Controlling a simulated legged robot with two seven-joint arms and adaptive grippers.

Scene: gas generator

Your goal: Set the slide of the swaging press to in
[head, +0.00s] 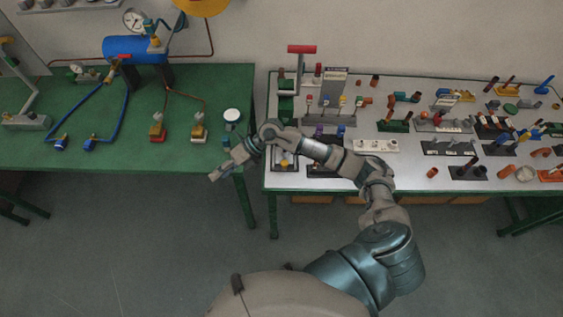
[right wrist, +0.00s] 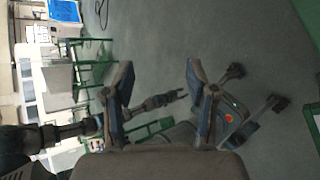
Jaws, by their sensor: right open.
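A press-like device with a red T-shaped handle (head: 301,49) on a grey upright stands at the back left of the white-topped table. It looks like the swaging press, but I cannot be sure. Its slide is too small to make out. My right gripper (head: 217,174) is open and empty. It is off the front right corner of the green table, to the left of and in front of the press. In the right wrist view its two fingers (right wrist: 158,88) are spread over the floor. My left gripper is outside the head view; a jointed arm in the right wrist view may be mine.
The green table (head: 195,85) carries a blue tank (head: 137,49), hoses and valves. A small stand with a white round top (head: 232,115) is near its right edge. The white table (head: 330,178) is crowded with fittings. A narrow gap separates the tables. Floor in front is clear.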

